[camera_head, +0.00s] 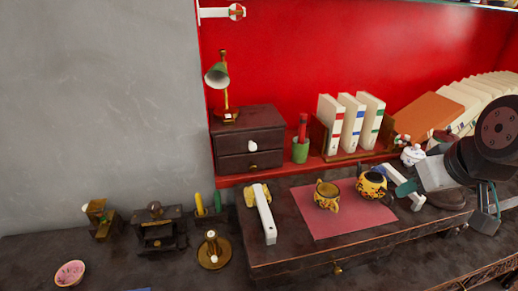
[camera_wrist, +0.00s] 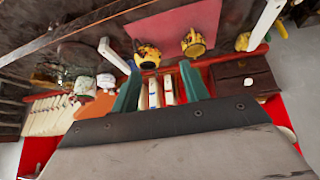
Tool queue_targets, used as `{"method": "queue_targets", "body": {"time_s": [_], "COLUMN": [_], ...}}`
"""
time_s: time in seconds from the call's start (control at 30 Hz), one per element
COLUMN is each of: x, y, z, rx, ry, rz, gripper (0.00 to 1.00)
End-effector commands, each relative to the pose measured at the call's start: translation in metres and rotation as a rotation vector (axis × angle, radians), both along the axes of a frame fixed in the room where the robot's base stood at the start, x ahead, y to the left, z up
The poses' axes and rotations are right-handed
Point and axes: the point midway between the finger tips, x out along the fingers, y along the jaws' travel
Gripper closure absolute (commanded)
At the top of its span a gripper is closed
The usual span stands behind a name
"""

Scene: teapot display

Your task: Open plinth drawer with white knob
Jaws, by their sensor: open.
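A small dark wooden chest (camera_head: 248,141) with two drawers stands at the left end of the red shelf. Its upper drawer carries a white knob (camera_head: 252,146) and looks shut. The chest also shows at the right in the wrist view (camera_wrist: 236,70), with the white knob (camera_wrist: 248,81). My gripper (camera_head: 488,208) is at the far right in the head view, well away from the chest. In the wrist view my gripper (camera_wrist: 162,88) is open, its two green fingers apart, with books seen beyond them. Nothing is clearly held.
A green lamp (camera_head: 217,76) stands on the chest. Books (camera_head: 351,122) and a green pot (camera_head: 300,151) stand to its right. A white-handled item (camera_head: 265,219) lies on the desk before the chest.

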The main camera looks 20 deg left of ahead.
Motion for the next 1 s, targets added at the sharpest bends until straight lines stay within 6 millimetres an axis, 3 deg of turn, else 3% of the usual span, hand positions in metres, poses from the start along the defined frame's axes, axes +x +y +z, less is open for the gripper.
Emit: {"method": "queue_targets", "body": {"time_s": [0.03, 0.1, 0.2, 0.33, 0.5, 0.6, 0.7, 0.87, 1.0], "x": [0.026, 0.058, 0.094, 0.12, 0.124, 0.116, 0.106, 0.099, 0.111], "y": [0.028, 0.065, 0.121, 0.199, 0.283, 0.316, 0.337, 0.352, 0.361], "z": [-0.009, -0.015, -0.027, -0.046, -0.074, -0.088, -0.097, -0.103, -0.102], "rx": [0.001, 0.006, 0.0, -0.01, -0.058, -0.087, -0.112, -0.132, -0.135], "ry": [-0.065, -0.179, -0.345, -0.566, -0.845, -0.975, -1.073, -1.148, -1.16], "rz": [0.068, 0.148, 0.245, 0.365, 0.465, 0.496, 0.512, 0.52, 0.518], "gripper": [0.55, 0.55, 0.55, 0.55, 0.55, 0.55, 0.55, 0.55, 0.55]}}
